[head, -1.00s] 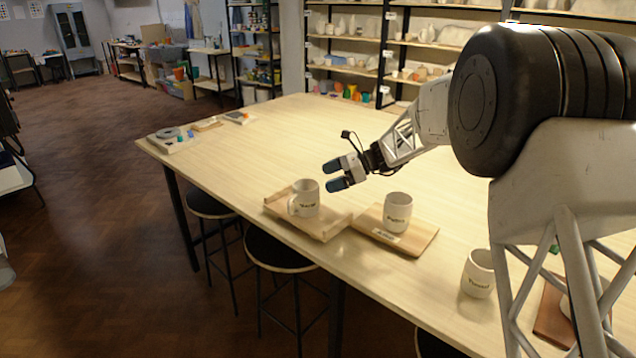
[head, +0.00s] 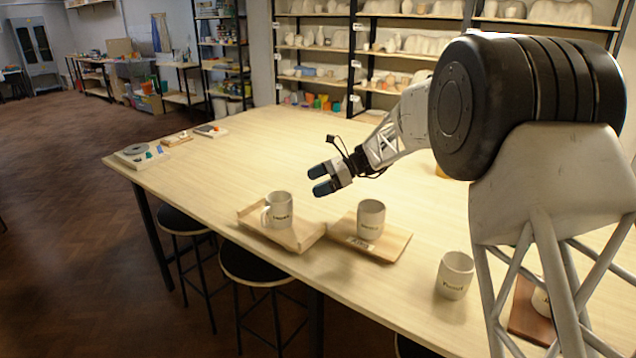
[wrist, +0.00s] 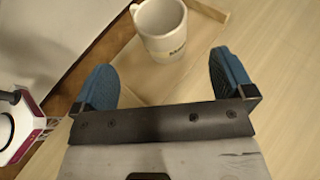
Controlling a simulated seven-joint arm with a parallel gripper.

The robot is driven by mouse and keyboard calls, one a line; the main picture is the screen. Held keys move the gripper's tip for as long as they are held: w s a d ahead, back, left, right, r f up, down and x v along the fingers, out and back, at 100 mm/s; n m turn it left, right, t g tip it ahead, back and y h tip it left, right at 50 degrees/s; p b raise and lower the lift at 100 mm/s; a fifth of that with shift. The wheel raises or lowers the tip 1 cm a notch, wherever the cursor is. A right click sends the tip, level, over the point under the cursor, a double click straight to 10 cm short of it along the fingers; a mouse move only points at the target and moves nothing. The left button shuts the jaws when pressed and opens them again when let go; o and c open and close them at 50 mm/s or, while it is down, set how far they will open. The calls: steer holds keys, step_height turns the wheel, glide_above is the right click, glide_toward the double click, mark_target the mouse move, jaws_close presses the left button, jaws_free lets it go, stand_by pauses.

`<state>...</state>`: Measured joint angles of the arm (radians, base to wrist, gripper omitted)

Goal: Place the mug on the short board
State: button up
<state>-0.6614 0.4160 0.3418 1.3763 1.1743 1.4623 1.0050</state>
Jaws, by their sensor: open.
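My gripper (head: 320,180) is open and empty above the table, behind and to the right of the left mug (head: 279,211). That white mug stands upright on a light wooden board with raised edges (head: 306,236). In the wrist view a mug (wrist: 161,28) stands ahead of my spread fingers (wrist: 165,80), apart from them. A second mug (head: 370,219) stands on a flat light board (head: 394,243) with a small label I cannot read. A third mug (head: 455,276) stands on the bare table. Which board is the short one, I cannot tell.
A reddish-brown board (head: 524,312) at the right bears another mug (head: 541,303), partly hidden by my arm. Small items (head: 141,154) lie at the table's far left corner. Stools (head: 256,263) stand along the near edge.

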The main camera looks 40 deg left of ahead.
stand_by(0.4)
steer(key=s+d+r+n+t+h, duration=0.1)
steer(key=s+d+r+t, duration=0.2)
steer(key=d, duration=1.1)
steer(key=s+d+r+n+t+h, duration=0.2)
steer(key=s+d+r, duration=0.15)
steer(key=d, duration=0.95)
steer(key=s+d+r+n+t+h, duration=0.15)
steer(key=d+r, duration=0.35)
steer(key=d, duration=0.9)
steer(key=s+d+f+n+t+h, duration=0.2)
steer(key=s+d+f, duration=0.1)
steer(key=s+d, duration=1)
steer(key=s+d+f+n+t+h, duration=0.2)
steer(key=s+d+f+t+h, duration=0.1)
steer(key=s+d, duration=1)
steer(key=d, duration=0.3)
steer(key=shift+s+d+t, duration=0.3)
steer(key=shift+d+t, duration=0.05)
steer(key=shift+d, duration=0.05)
